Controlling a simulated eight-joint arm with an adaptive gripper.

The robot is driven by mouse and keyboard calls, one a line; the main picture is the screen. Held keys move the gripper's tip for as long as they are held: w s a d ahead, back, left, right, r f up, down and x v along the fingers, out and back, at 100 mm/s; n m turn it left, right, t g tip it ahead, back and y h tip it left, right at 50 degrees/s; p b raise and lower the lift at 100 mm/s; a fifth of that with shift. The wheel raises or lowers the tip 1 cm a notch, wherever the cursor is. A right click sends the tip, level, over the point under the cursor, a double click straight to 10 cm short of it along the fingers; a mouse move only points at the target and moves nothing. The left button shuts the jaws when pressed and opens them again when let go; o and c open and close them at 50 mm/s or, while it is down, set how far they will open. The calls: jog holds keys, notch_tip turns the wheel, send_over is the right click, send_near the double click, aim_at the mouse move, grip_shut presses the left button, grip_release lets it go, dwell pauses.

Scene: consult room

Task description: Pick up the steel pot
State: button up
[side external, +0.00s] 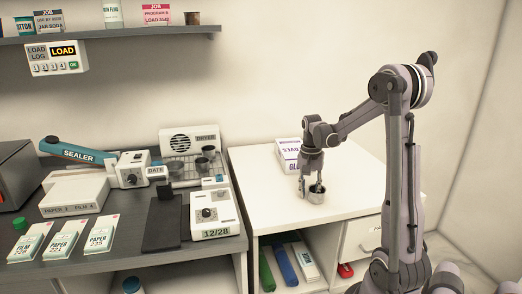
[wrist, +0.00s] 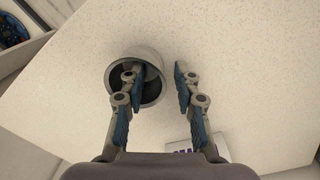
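The steel pot (side external: 317,197) is a small grey cylinder with an open, dark inside. It stands upright on the white counter (side external: 258,184). My gripper (side external: 310,188) points down at it, fingers apart. In the wrist view, the pot (wrist: 140,52) lies left of centre. My gripper (wrist: 157,72) is open there, with the left finger over or inside the pot's mouth and the right finger outside, to the right of the rim. The pot's wall appears to lie between the fingers; I cannot tell whether either finger touches it.
A white glove box (side external: 289,154) lies behind my gripper, near the wall. The dark bench (side external: 115,222) at left holds a sealer (side external: 78,151), a dryer (side external: 190,143) with small cups, and cartons. The white counter around the pot is mostly clear.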

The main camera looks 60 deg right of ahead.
grip_shut()
jog(key=shift+r, duration=0.15)
